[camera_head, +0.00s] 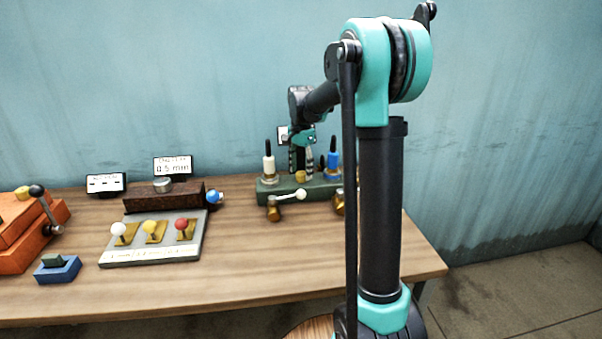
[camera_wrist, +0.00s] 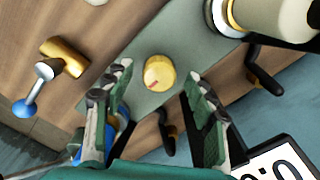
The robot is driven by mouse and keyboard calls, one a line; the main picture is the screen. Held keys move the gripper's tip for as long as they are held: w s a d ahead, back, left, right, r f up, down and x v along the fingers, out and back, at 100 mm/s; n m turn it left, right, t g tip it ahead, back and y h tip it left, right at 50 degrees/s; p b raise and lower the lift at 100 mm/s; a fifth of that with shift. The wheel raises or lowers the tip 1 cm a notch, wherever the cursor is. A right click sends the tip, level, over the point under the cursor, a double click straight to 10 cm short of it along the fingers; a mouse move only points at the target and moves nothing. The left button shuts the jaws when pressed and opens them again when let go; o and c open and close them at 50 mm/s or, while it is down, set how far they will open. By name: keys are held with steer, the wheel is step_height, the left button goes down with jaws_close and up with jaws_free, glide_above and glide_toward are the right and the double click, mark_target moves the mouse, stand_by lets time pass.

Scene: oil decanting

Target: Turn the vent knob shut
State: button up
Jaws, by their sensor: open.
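The vent knob appears to be the round yellow knob (camera_wrist: 158,75) with a red mark on its top. It sits on the grey-green manifold block (camera_wrist: 150,102), and in the head view the yellow knob (camera_head: 300,176) is at the block's middle. My gripper (camera_wrist: 159,80) is open, with one finger on each side of the knob in the wrist view. I see gaps between knob and fingers there; how far the tips are above it is hard to tell. In the head view my gripper (camera_head: 301,160) points down over the block (camera_head: 268,190).
A white-bodied post (camera_head: 268,162) and a blue one (camera_head: 333,160) flank my gripper. A brass valve with a white-ended lever (camera_head: 300,195) is in front. A brass valve (camera_wrist: 66,57) and a display (camera_wrist: 272,165) show in the wrist view. Levers on a panel (camera_head: 152,251) stand left.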

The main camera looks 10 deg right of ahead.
steer(key=shift+f, duration=0.65)
steer(key=c, duration=1.2)
steer(key=shift+o, duration=0.2)
